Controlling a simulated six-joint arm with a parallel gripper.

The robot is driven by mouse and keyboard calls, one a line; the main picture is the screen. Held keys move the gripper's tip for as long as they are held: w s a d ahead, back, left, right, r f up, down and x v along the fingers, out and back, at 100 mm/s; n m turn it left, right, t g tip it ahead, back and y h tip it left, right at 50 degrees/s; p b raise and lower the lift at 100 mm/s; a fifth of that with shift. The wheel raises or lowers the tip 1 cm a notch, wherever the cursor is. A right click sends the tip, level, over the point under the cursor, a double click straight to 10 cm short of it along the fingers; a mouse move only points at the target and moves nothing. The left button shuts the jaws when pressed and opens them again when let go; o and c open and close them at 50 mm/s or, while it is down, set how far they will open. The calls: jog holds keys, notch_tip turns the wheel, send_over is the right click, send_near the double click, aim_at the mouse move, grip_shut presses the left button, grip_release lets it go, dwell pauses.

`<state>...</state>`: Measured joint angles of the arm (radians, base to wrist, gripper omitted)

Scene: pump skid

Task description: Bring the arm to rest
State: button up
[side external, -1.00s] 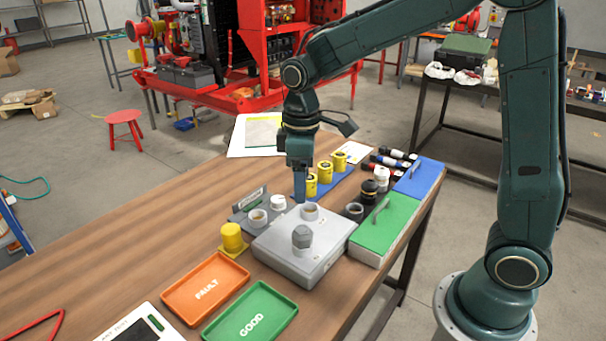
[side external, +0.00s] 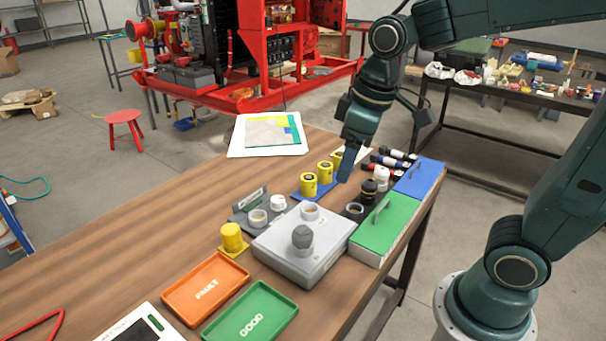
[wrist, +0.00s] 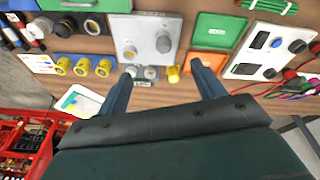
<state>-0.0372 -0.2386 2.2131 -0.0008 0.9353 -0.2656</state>
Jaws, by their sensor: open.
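My gripper (side external: 346,167) hangs above the back part of the wooden bench in the side external view, tilted, and touches nothing that I can see. In the wrist view my gripper (wrist: 162,88) shows two blue fingers spread apart with nothing held between them. The grey box (side external: 289,259) with a grey knob stands on the bench, in front of and below my gripper. Several yellow cylinders (side external: 309,185) stand on a blue strip close to the fingers. The fingers hide part of that row's far end.
An orange FAULT tray (side external: 180,300) and a green GOOD tray (side external: 232,326) lie at the front. A green-lidded box (side external: 393,226) and a blue-lidded box (side external: 424,178) line the right edge. Bare bench (side external: 130,250) lies at the left. A dark table (side external: 480,85) stands behind.

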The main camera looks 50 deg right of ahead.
jog(key=s+d+r+m+t, duration=0.1)
jog(key=s+m+t, duration=0.2)
jog(key=s, duration=0.8)
